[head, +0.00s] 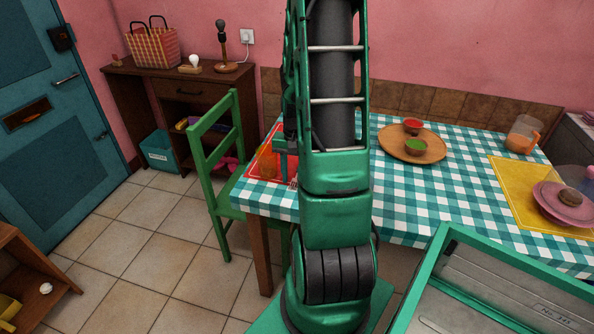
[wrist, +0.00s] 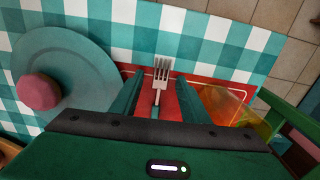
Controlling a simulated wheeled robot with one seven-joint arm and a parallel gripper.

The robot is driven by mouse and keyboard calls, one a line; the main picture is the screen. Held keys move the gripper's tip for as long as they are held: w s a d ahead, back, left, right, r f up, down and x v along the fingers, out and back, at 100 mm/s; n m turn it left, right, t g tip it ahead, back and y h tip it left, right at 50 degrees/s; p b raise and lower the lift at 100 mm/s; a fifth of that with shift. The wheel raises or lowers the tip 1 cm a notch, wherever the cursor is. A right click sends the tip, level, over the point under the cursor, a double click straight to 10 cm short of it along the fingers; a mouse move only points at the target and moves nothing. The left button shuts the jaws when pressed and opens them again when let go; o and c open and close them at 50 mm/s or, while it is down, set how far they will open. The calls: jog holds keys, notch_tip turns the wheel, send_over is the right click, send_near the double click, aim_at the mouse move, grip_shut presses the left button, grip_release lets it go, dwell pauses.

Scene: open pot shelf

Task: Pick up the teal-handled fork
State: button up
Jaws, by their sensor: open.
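The fork (wrist: 162,73) lies on a red placemat (wrist: 173,103) on the table in the wrist view. Its metal tines point up the picture, and a short piece of teal handle shows below them. The rest of the handle is hidden by my gripper's body. My gripper (wrist: 160,80) is open, with one finger on each side of the fork and nothing held. I cannot tell how high the fingers are above the mat. In the head view my gripper (head: 286,158) is partly hidden behind my arm, over the red placemat (head: 262,172).
An orange-yellow see-through cup (wrist: 228,105) stands close on the right. A green chair (head: 215,165) is at the table's left edge.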

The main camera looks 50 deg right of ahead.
jog(key=shift+f, duration=0.1)
grip_shut()
dwell(0.3)
